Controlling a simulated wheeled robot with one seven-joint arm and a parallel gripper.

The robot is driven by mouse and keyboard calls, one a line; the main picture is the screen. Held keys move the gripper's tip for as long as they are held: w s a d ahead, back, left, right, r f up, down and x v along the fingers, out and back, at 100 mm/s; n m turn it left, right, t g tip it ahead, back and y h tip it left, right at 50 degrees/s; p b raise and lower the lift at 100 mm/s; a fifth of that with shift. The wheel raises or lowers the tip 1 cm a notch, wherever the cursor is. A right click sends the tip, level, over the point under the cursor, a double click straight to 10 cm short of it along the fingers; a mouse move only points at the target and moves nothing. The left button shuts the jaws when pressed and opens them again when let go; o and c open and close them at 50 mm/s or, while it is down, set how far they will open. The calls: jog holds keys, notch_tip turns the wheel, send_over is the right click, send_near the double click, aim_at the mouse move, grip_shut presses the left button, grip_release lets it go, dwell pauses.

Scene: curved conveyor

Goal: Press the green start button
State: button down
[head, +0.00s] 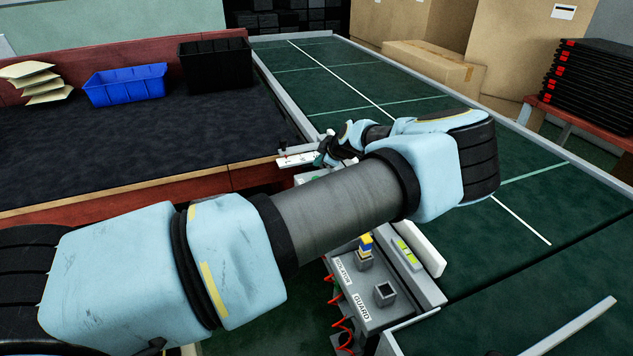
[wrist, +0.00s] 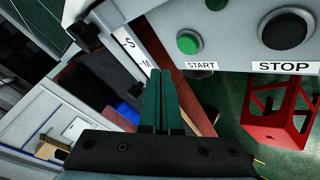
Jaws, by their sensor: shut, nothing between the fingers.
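The green start button (wrist: 188,43) is a round domed button in a dark ring, on a pale panel in the wrist view. A START label (wrist: 201,65) sits just below it. My gripper (wrist: 161,73) shows its two dark green fingers pressed together, with nothing between them. In the wrist picture the fingertips are below and left of the button, and a gap separates them from it. In the head view my gripper (head: 322,158) is beside the conveyor's near edge, partly hidden by my wrist. A small green spot there, partly behind my arm, may be the button.
A large black STOP button (wrist: 286,26) sits right of the start button, above its STOP label (wrist: 286,67). A red bracket (wrist: 275,108) stands below. In the head view, the green conveyor (head: 420,110) lies beyond my arm, and a GUARD-labelled control box (head: 385,293) is nearer.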

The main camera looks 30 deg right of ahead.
jog(key=shift+f+b, duration=1.3)
jog(key=shift+f, duration=0.4)
jog(key=shift+f, duration=0.15)
dwell(0.6)
jog(key=shift+f+b, duration=0.3)
jog(key=shift+b, duration=0.45)
